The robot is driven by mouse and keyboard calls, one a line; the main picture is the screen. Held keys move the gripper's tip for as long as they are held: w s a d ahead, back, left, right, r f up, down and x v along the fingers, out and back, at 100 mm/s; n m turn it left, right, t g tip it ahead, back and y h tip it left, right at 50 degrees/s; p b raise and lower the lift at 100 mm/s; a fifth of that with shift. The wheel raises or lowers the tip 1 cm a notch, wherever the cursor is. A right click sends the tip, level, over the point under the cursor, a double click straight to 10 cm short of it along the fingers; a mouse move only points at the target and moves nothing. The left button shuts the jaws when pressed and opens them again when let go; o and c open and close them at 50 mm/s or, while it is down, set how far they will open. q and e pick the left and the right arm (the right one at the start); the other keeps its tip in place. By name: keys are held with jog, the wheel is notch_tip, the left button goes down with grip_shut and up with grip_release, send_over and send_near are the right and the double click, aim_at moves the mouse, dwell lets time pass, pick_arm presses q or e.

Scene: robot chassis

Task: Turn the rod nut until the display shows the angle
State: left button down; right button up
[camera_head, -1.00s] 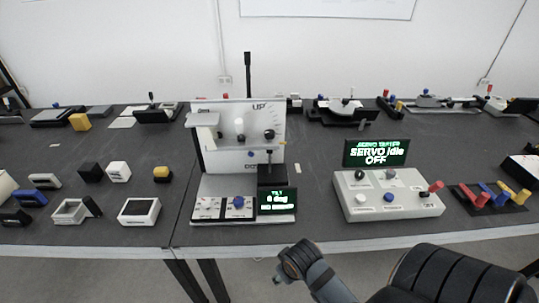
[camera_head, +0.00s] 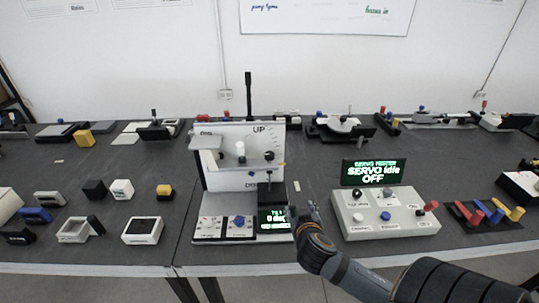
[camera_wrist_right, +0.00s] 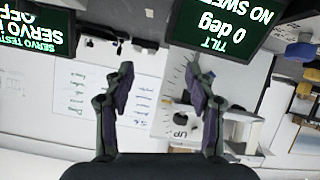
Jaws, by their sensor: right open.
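The tilt device has an upright white panel (camera_head: 225,168) marked UP, with a white knob (camera_head: 240,150) and a dark knob (camera_head: 269,156). A tall black rod (camera_head: 248,95) rises behind it. Which part is the rod nut, I cannot tell. The small tilt display (camera_head: 273,221) stands at the device's lower right; in the right wrist view the display (camera_wrist_right: 225,30) reads TILT 0 deg, upside down. My right gripper (camera_head: 307,208) is just right of this display, apart from the panel. In the right wrist view my gripper (camera_wrist_right: 159,75) is open and empty.
A servo tester box (camera_head: 385,213) with its display (camera_head: 373,172) reading SERVO idle OFF stands right of my gripper. Coloured levers (camera_head: 487,214) lie further right. Several small blocks and switches, including a white-framed one (camera_head: 142,230), cover the left table.

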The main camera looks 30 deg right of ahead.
aim_at(272, 157)
jog(key=w+a+r+n+t+y, duration=0.1)
jog(key=w+a+r+t+y, duration=0.15)
jog(key=w+r+t, duration=0.65)
jog(key=w+d, duration=0.1)
jog(key=w, duration=0.1)
jog(key=w+d+g, duration=0.1)
jog(key=w, duration=0.2)
jog(key=w+d+r+g, duration=0.1)
jog(key=w, duration=0.1)
jog(key=shift+w+r, duration=0.1)
jog(key=shift+w, duration=0.55)
pick_arm(q)
jog(key=s+f+g, duration=0.1)
jog(key=s+f, duration=1.2)
jog(key=s, duration=0.4)
jog(key=shift+a+f, duration=0.2)
jog(key=shift+a, duration=0.2)
pick_arm(e)
jog(key=shift+c, duration=0.3)
